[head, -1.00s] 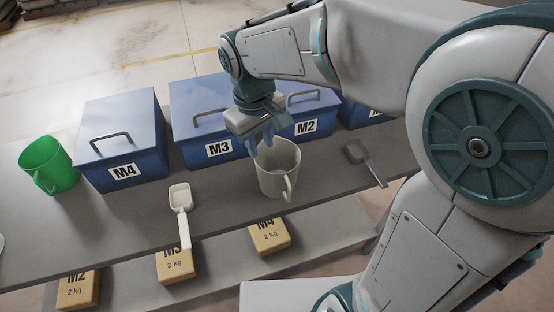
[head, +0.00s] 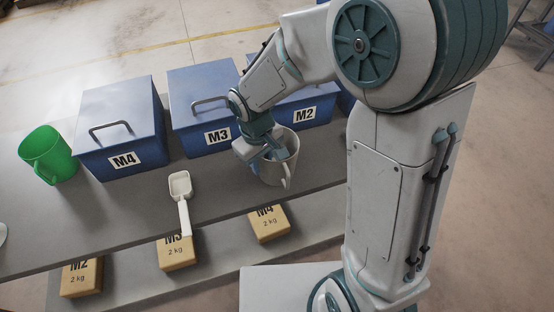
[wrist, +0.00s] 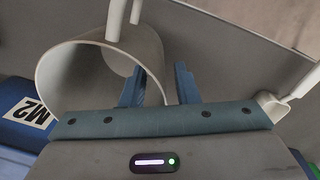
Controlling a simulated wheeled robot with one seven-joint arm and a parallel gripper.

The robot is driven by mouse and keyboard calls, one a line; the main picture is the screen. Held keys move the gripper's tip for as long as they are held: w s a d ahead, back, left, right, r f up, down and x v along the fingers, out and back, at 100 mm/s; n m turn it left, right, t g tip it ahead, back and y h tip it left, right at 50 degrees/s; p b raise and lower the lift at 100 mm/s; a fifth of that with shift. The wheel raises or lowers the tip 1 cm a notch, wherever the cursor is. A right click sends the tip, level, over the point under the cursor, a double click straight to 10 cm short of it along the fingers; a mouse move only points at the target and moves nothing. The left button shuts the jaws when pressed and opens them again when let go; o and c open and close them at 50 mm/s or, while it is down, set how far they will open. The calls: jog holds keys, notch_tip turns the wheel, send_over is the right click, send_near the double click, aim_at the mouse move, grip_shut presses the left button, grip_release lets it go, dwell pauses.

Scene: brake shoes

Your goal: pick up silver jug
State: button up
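The silver jug (head: 290,163), a light grey open-topped jug, stands upright on the grey table in the head view, its handle towards the front. My gripper (head: 276,154) is down at its rim and hides part of its left side. In the wrist view the jug (wrist: 85,65) lies to the left with its mouth facing the camera and its handle at the top. My gripper (wrist: 160,85) has its fingers apart there. One finger overlaps the jug's mouth and the other is outside, with the jug's wall between them. Contact with the wall cannot be told.
Blue lidded boxes marked M4 (head: 122,125), M3 (head: 205,110) and M2 (head: 308,100) line the table's back. A green jug (head: 47,154) stands at left. A white scoop (head: 181,195) lies left of the silver jug. Cartons (head: 268,224) sit on the lower shelf.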

jog(key=shift+f, duration=0.45)
grip_shut()
jog(key=shift+r, duration=0.15)
